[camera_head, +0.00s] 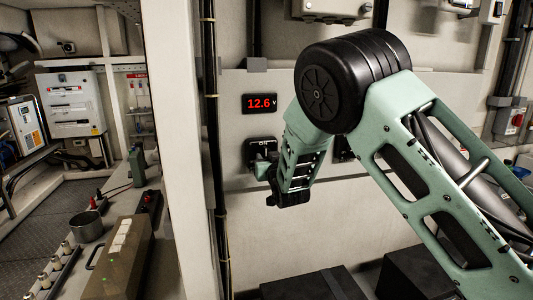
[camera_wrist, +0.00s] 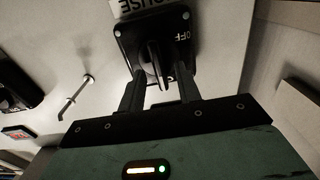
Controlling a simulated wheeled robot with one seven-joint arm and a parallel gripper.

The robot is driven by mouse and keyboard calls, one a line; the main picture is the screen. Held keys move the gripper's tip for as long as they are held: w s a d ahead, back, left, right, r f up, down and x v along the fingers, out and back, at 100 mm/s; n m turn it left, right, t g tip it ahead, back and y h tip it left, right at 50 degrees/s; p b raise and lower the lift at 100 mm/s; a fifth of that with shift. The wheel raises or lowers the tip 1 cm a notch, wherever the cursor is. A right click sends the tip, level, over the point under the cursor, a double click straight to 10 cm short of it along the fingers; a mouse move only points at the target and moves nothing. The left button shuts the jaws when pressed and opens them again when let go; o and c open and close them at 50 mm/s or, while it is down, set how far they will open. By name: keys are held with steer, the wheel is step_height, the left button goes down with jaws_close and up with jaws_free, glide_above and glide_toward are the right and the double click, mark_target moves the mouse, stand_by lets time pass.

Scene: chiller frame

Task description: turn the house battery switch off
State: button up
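The house battery switch (camera_wrist: 181,36) is a black square plate on the pale panel, with "OFF" at its right edge in the wrist view and a partly cropped "HOUSE" label (camera_wrist: 140,7) beside it. Its black handle (camera_wrist: 153,62) runs roughly up and down in that view, not towards "OFF". In the head view the switch (camera_head: 262,146) shows "ON" at its top; its lower part is hidden by my gripper. My gripper (camera_wrist: 159,86) is open, its two dark fingers apart on either side of the handle's near end. I cannot tell whether they touch it.
A red "12.6 V" display (camera_head: 260,103) is above the switch. Another black fitting (camera_wrist: 14,86) and a thin metal rod (camera_wrist: 76,97) are on the panel to the left in the wrist view. A pale post (camera_head: 173,150) stands left of the panel in the head view.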

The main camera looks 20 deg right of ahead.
steer(key=shift+w, duration=0.65)
jaws_close()
